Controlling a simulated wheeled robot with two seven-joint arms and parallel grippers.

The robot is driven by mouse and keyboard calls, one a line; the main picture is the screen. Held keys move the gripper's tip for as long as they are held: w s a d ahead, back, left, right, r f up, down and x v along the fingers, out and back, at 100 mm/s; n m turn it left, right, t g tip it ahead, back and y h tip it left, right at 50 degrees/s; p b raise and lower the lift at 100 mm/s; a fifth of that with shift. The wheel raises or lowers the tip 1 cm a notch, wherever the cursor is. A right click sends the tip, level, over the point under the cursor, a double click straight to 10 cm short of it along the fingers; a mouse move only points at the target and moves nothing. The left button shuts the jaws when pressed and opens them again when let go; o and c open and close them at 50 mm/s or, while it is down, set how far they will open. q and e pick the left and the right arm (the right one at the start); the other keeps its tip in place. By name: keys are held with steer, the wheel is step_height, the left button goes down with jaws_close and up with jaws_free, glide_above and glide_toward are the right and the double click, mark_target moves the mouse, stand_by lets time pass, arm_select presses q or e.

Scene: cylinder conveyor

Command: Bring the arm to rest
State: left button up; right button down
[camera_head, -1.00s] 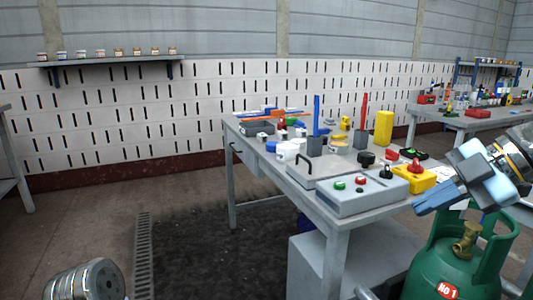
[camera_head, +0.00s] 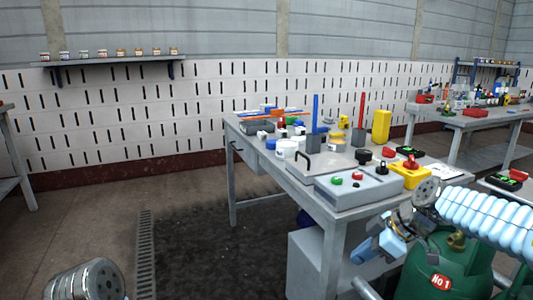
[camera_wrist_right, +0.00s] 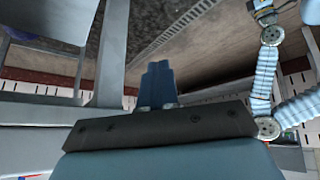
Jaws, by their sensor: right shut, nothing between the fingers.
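My left gripper is not in view.
The workbench holds a grey control box (camera_head: 357,190) with buttons, a yellow switch box (camera_head: 409,175), a yellow block (camera_head: 381,126) and several smaller items. A second bench (camera_head: 460,121) stands at the back right. The floor left of the workbench is clear.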

steer(key=s+a+f+m+g+h, duration=0.1)
steer(key=a+f+m, duration=0.15)
steer(key=f, duration=0.75)
steer(key=s+a+f+m, duration=0.1)
steer(key=s+f+m, duration=0.15)
steer(key=f, duration=0.65)
steer(key=s+a+f+m+g+h, duration=0.1)
steer(key=f+m, duration=0.2)
steer(key=f, duration=0.7)
steer(key=s+a+f+m, duration=0.3)
steer(key=s+f, duration=0.4)
steer(key=s, duration=0.1)
steer(key=s+a+f+m, duration=0.3)
steer(key=s+f+m, duration=0.1)
steer(key=s+f, duration=0.3)
steer(key=shift+s+a+m+g, duration=0.15)
steer(key=shift+s+m+g, duration=0.2)
steer(key=shift+s, duration=0.35)
